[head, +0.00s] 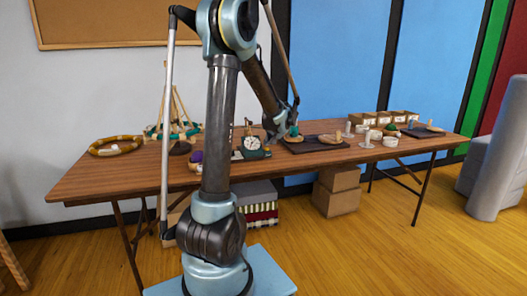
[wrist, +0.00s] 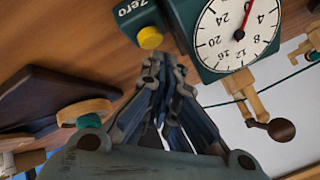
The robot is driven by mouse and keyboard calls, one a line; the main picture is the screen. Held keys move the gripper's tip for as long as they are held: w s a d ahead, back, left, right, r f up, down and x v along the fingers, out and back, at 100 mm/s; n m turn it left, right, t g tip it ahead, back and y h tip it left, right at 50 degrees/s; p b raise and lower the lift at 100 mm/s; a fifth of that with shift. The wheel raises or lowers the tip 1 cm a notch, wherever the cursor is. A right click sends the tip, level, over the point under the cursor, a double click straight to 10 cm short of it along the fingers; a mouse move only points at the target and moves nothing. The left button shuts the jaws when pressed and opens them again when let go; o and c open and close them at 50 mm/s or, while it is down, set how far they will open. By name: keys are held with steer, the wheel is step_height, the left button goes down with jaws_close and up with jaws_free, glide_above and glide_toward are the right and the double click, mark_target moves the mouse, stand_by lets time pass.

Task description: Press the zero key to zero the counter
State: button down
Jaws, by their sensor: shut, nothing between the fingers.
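The counter (wrist: 236,36) is a dark green box with a round white dial and a red pointer. It also shows on the table in the head view (head: 252,144). Its yellow zero key (wrist: 150,38) sits beside the dial, by a label reading "Zero". My gripper (wrist: 163,66) is shut and empty. Its fingertips appear just below the yellow key in the wrist view; whether they touch it cannot be told. In the head view my arm hides part of the table near the counter.
A crank with a dark knob (wrist: 282,130) sticks out from the counter's side. A dark tray (head: 316,145) lies right of the counter. A wooden ring (head: 117,146) and a yarn-wound stand (head: 176,118) are at the left. Bare tabletop (head: 95,178) shows at the front left.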

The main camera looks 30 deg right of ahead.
steer(key=shift+r, duration=0.2)
steer(key=shift+r, duration=2.45)
steer(key=shift+a, duration=0.2)
steer(key=s+a+n+g+y, duration=0.1)
steer(key=s+a+n+g, duration=0.2)
steer(key=a, duration=1.3)
steer(key=s+a+n+g+y, duration=0.15)
steer(key=s+a, duration=0.25)
steer(key=a, duration=1.2)
steer(key=s+a+f+n, duration=0.2)
steer(key=s+a+f, duration=0.2)
steer(key=s, duration=0.4)
steer(key=s+a+f+n+g+h, duration=0.1)
steer(key=s+a+f+n, duration=0.1)
steer(key=s+a+f, duration=0.2)
steer(key=s+a+f+n+g, duration=0.1)
steer(key=s+a+f+n, duration=0.1)
steer(key=s+a+f, duration=0.2)
steer(key=s+a, duration=0.3)
steer(key=s, duration=0.5)
